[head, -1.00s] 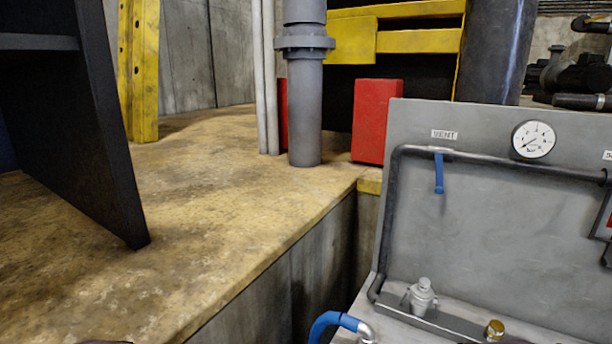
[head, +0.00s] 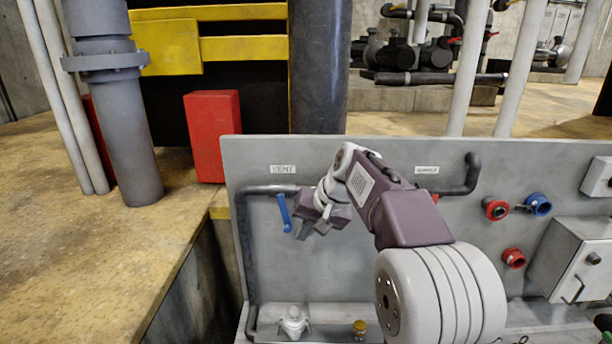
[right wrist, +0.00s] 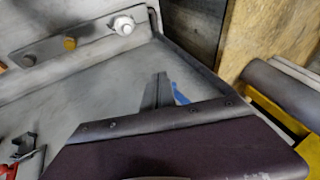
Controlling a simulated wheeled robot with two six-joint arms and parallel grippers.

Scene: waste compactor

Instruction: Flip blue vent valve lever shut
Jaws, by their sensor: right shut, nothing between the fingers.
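The blue vent lever (head: 284,213) hangs down from the dark pipe on the grey panel (head: 262,250), just below the VENT label (head: 283,169). My right gripper (head: 312,229) is shut and empty, close to the right of the lever in the head view. Whether they touch, I cannot tell. In the right wrist view the shut fingers (right wrist: 159,90) show with part of the blue lever (right wrist: 180,95) beside them, partly hidden by my gripper body. The dial gauge is hidden in the head view now. My left gripper is not in view.
A grey valve fitting (head: 293,322) and a brass cap (head: 360,328) stand at the panel's foot. Red and blue couplings (head: 538,204) and a grey box (head: 577,257) are at the right. A red block (head: 213,136) stands behind the panel's left edge.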

